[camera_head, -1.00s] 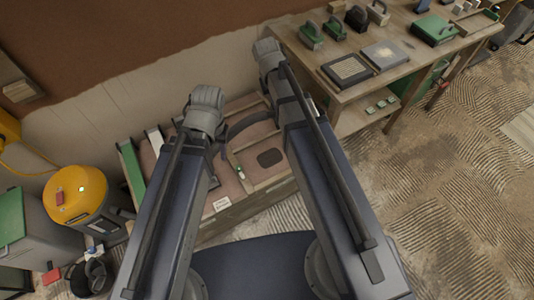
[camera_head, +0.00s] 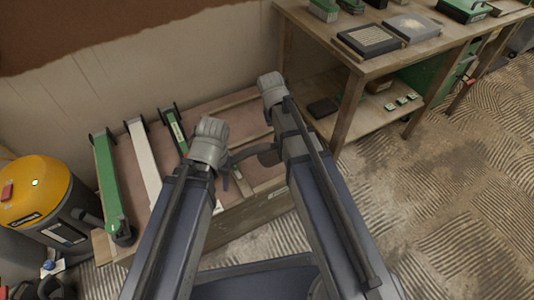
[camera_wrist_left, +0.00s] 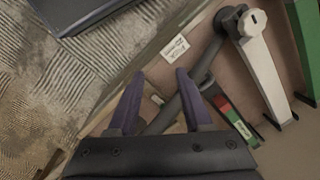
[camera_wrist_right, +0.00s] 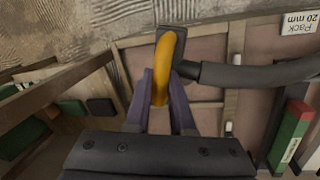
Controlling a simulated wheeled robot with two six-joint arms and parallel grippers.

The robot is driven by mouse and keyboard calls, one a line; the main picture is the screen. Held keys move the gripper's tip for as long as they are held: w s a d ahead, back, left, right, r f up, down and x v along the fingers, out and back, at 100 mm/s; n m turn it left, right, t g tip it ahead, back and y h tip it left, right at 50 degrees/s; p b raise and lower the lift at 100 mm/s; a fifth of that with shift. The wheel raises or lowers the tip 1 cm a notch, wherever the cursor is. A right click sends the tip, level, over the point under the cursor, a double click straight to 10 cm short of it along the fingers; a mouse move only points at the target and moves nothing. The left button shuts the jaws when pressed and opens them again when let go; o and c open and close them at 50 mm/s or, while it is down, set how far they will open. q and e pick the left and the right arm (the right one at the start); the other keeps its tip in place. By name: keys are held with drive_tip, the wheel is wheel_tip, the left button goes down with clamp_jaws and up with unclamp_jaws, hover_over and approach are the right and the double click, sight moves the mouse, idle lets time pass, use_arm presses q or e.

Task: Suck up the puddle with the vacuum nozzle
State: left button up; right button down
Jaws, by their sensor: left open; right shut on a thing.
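The yellow-topped vacuum (camera_head: 35,190) stands at the left edge of the head view. I take this for the vacuum nozzle. My left gripper (camera_wrist_left: 158,74) is open; a dark tube (camera_wrist_left: 200,65) passes by its fingers, and I cannot tell if they touch. I cannot make out a puddle.
A low wooden crate with a pinkish bed (camera_head: 235,100) lies below my arms. It holds a green bar (camera_head: 106,180), a white bar (camera_head: 144,155) and a green-red level (camera_wrist_left: 232,118). A workbench (camera_head: 325,12) with tools stands at right. The patterned floor (camera_head: 440,190) is clear.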

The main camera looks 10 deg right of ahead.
use_arm(q)
wheel_tip(320, 180, down, 11)
drive_tip(key=b, duration=0.9)
drive_tip(key=shift+f, duration=0.15)
drive_tip(key=shift+o, duration=0.2)
drive_tip(key=shift+f+b, duration=0.3)
drive_tip(key=shift+f, duration=0.05)
use_arm(e)
wheel_tip(320, 180, down, 12)
use_arm(q)
drive_tip(key=shift+o, duration=2.6)
drive_tip(key=shift+r+p, duration=0.4)
use_arm(e)
drive_tip(key=w+a+n+t+y, duration=0.1)
drive_tip(key=w+a+n+t, duration=0.1)
drive_tip(key=w+a+n, duration=0.2)
drive_tip(key=shift+w+r+n, duration=0.4)
drive_tip(key=shift+w+n, duration=1.4)
drive_tip(key=shift+n, duration=2.3)
